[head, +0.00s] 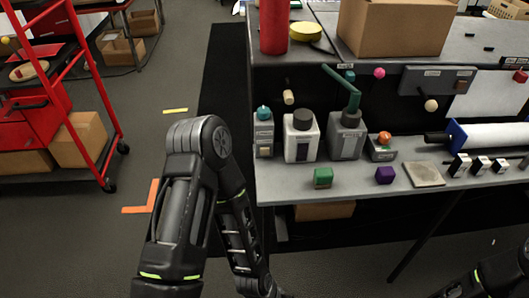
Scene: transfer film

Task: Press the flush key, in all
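I cannot tell which control is the flush key; the labels are too small to read. Candidates on the grey bench include a row of small black-and-white keys (480,165) at the right and a grey unit with an orange knob (384,138). A grey panel (425,81) with a small label and a dark reddish block is mounted on the back wall. My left arm (205,180) stands left of the bench, its forearm running down out of the picture. My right arm (490,280) shows only at the bottom right corner. Both grippers are outside the picture.
A red cart (75,90) stands left.

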